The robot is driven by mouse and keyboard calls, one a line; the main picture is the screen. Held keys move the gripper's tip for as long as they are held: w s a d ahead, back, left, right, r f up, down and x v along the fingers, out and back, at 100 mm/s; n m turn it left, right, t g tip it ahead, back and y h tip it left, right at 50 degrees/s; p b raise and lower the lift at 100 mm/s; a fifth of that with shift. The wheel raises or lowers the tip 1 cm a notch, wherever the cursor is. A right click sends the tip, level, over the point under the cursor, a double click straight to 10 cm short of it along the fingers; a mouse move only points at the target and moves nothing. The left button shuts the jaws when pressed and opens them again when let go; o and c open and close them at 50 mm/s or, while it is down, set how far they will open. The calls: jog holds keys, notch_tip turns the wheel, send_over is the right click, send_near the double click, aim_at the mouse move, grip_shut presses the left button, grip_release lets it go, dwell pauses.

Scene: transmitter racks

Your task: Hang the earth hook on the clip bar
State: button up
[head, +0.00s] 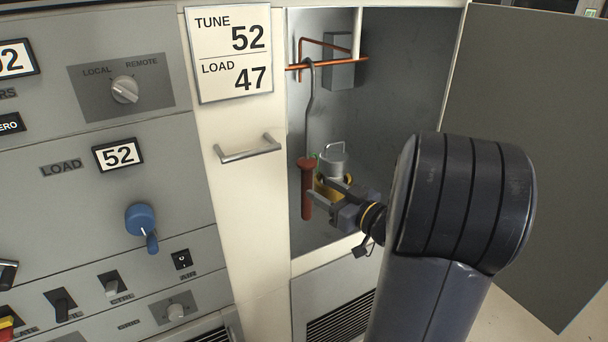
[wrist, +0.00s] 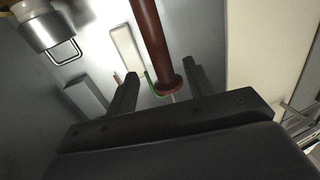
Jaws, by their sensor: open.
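The earth hook has a red-brown handle (head: 307,190) and a grey rod (head: 312,105) with a curved top. It hangs upright in the open cabinet, its curved top at the copper clip bar (head: 345,61) and apparently over it. My gripper (head: 318,187) is open beside the lower handle. In the wrist view the handle (wrist: 150,35) and its round collar (wrist: 168,87) show between and beyond the two spread fingers (wrist: 161,74). I see no finger closed on it.
A metal canister with a loop handle (head: 333,160) and a yellow part stands just behind my gripper. A grey box (head: 339,62) is on the cabinet's back wall. The open cabinet door (head: 530,130) is at right, the white post with a pull handle (head: 248,150) at left.

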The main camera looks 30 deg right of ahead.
aim_at(311, 182)
jog(key=shift+x, duration=3.15)
jog(key=shift+c, duration=0.3)
jog(key=shift+r, duration=0.1)
grip_shut()
